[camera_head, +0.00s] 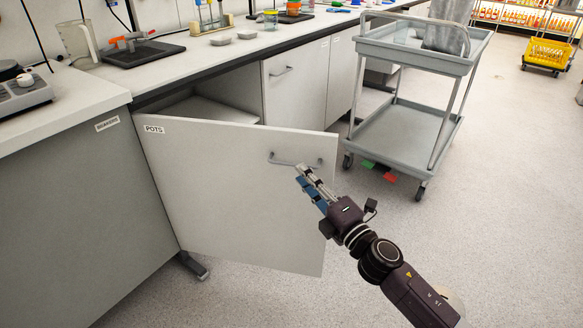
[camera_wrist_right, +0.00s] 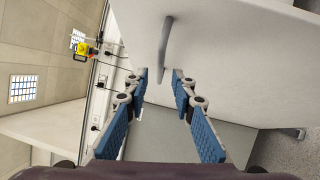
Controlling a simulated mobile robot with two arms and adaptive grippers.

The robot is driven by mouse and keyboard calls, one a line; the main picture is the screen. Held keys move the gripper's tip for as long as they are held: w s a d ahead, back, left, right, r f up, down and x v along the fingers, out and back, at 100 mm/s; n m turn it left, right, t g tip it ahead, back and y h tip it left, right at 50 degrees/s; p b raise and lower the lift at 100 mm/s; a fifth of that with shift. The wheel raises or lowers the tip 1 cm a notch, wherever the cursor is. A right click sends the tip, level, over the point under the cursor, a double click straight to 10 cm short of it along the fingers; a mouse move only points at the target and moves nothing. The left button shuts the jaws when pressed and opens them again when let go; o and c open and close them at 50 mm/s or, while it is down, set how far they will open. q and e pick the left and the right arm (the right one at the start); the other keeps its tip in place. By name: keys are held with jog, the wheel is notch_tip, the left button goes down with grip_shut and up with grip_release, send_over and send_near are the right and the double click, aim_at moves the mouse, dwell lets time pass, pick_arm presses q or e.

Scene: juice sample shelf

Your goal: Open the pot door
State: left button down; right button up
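The pot door (camera_head: 235,195) is a pale panel labelled "POTS". It stands swung open from the counter, with part of the cabinet inside (camera_head: 212,108) showing behind its top edge. Its grey bar handle (camera_head: 285,162) is near the top right of the panel. My right gripper (camera_head: 302,172) is at the handle, reaching in from the lower right. In the right wrist view the handle (camera_wrist_right: 165,48) lies ahead of and between the fingertips, with gaps visible at both sides. The right gripper (camera_wrist_right: 160,76) is open. My left gripper is not in view.
A grey two-shelf cart (camera_head: 408,125) stands right of the door, with red and green pieces on the floor by it. A counter (camera_head: 215,55) with lab items runs behind. Another cabinet labelled "BEAKERS" (camera_head: 85,200) is at the left.

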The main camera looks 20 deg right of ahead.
aim_at(293, 165)
jog(key=x, duration=0.5)
jog(key=shift+w+a, duration=0.1)
jog(key=shift+w, duration=0.2)
jog(key=shift+c, duration=0.7)
grip_shut()
